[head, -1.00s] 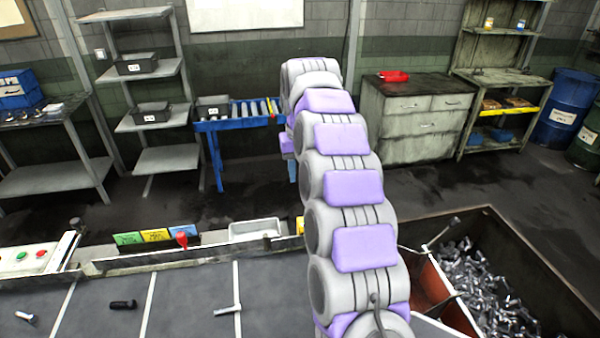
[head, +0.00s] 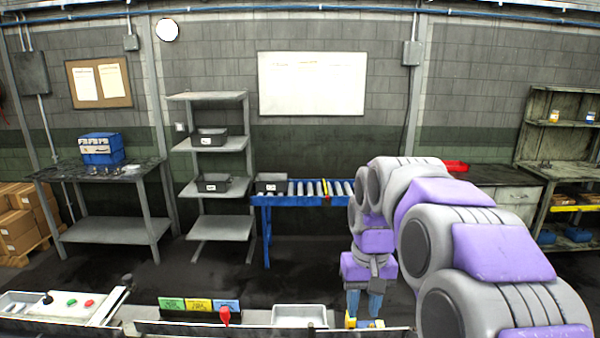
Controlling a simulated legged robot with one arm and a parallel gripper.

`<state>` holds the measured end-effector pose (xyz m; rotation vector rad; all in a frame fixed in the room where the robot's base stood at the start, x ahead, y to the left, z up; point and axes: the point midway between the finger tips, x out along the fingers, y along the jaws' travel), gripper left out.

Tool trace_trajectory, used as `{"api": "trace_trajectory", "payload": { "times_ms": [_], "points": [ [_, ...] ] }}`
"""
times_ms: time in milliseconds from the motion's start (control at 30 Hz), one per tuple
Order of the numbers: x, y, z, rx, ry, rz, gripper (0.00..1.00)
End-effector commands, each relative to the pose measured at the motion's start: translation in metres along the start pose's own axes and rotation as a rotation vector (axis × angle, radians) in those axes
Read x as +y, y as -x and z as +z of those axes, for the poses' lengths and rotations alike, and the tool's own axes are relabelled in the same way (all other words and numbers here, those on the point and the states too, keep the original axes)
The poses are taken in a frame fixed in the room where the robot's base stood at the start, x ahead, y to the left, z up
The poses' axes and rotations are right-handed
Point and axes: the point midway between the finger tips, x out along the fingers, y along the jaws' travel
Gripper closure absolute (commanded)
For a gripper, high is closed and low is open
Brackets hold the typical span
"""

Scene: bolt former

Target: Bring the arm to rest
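My arm, grey with purple pads, rises from the lower right of the head view and bends over toward the middle. My gripper (head: 364,305) hangs at its end, pointing down with blue fingers. The two fingers stand apart with a gap between them, and nothing shows in the gap. A small yellow object (head: 362,323) shows just below the fingertips at the bench's back edge; I cannot tell whether they touch it.
A white tray (head: 299,315), colored cards (head: 199,304) and a button panel (head: 68,304) line the near edge. A blue roller conveyor (head: 300,195) with a dark bin (head: 271,182), grey shelves (head: 220,190) and a side table (head: 75,172) stand behind. Open floor lies between.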

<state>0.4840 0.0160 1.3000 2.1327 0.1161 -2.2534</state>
Motion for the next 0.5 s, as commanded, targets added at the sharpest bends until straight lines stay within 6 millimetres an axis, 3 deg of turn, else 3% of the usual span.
{"api": "trace_trajectory", "payload": {
  "times_ms": [500],
  "points": [
    [-0.006,-0.036,0.127,-0.047,-0.001,0.008,0.65]
  ]
}}
